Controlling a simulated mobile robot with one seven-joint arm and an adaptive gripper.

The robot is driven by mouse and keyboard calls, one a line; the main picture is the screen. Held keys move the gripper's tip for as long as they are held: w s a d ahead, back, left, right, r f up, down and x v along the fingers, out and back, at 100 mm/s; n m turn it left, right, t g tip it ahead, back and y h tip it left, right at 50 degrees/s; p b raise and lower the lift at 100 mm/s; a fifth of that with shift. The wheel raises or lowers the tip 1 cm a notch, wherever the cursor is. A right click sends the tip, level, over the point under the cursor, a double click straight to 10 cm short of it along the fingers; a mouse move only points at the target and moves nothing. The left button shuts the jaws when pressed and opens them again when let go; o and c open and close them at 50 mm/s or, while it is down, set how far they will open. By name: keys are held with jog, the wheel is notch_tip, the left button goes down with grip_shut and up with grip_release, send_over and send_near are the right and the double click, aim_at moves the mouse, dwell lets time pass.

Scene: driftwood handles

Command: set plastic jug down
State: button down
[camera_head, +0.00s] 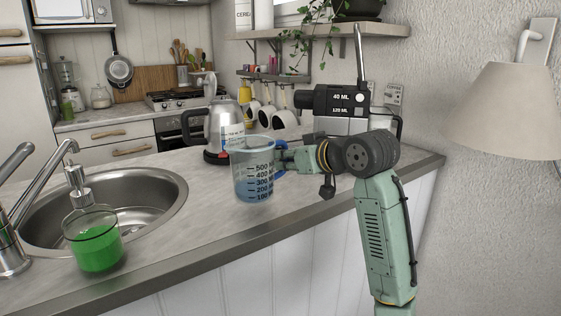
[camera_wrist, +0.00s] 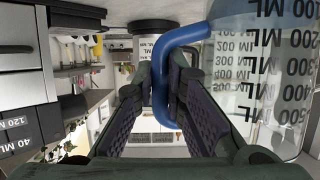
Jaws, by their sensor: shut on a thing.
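The plastic jug (camera_head: 253,178) is clear with black measuring marks, a bluish tint low down and a blue handle. It is upright at the counter (camera_head: 190,232), right of the sink; I cannot tell whether its base touches the top. My gripper (camera_head: 281,158) is at the jug's right side. In the wrist view, my gripper (camera_wrist: 168,95) has its two dark ribbed fingers on either side of the blue handle (camera_wrist: 166,88), shut on it. The jug's marked wall (camera_wrist: 265,75) fills the right of that view, appearing upside down.
A sink (camera_head: 150,190) and a soap dispenser with green liquid (camera_head: 97,243) are on the left. A kettle (camera_head: 222,125) stands behind the jug and a coffee machine (camera_head: 340,105) behind my arm. Bare counter lies in front of the jug, up to its front edge.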

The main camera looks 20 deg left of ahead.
jog(key=shift+w+a+f+p, duration=0.3)
jog(key=shift+w+a+f, duration=0.05)
jog(key=shift+w+f, duration=0.3)
jog(key=shift+w+a+f+p, duration=0.3)
jog(key=shift+w+a+f, duration=0.15)
jog(key=shift+f, duration=0.2)
jog(key=shift+w+a+f+p, duration=0.3)
jog(key=shift+w+f, duration=0.35)
jog(key=shift+f, duration=0.2)
jog(key=c, duration=1.6)
grip_release()
jog(key=shift+c, duration=0.2)
